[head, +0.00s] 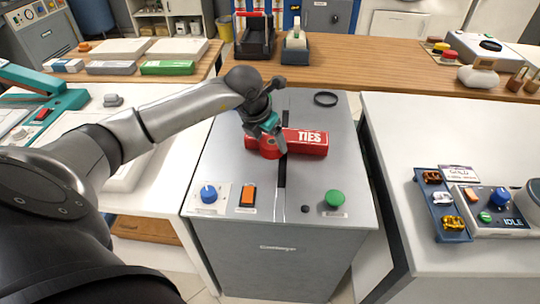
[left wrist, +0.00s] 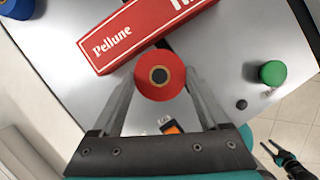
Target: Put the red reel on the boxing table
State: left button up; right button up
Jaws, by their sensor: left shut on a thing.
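The red reel (head: 268,150) is a small red cylinder with a dark hub. My left gripper (head: 272,137) is shut on it, above the grey-topped cabinet (head: 225,165). In the left wrist view the reel (left wrist: 160,90) sits between the two fingers, with its round face to the camera. Whether it touches the grey top is hard to tell. A red "TIES" box (head: 308,142) lies just beside it. No label marks which surface is the boxing table. What looks like my right gripper (left wrist: 285,160) shows small at the lower right of the left wrist view; its jaws are unclear.
The grey top carries a blue knob (head: 208,194), an orange switch (head: 248,196), a green button (head: 334,198) and a black ring (head: 325,99). A white counter (head: 400,130) stands at right, and a long wooden counter (head: 390,70) runs behind. The grey top's back left is clear.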

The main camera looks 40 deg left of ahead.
aim_at(270, 154)
pick_arm(q)
jog(key=shift+f, duration=0.6)
notch_tip(270, 154, down, 4)
jog(key=shift+r+b, duration=0.25)
jog(key=shift+b, duration=0.2)
jog(key=shift+f, duration=0.1)
pick_arm(e)
jog(key=shift+w+d+f, duration=0.2)
jog(key=shift+w+f, duration=0.05)
jog(key=shift+w, duration=0.25)
jog(key=shift+w+d+f, duration=0.15)
jog(key=shift+w+f, duration=0.1)
jog(key=shift+w, duration=0.25)
pick_arm(q)
jog(key=o, duration=1.3)
jog(key=shift+c, duration=0.2)
pick_arm(e)
jog(key=shift+s, duration=0.2)
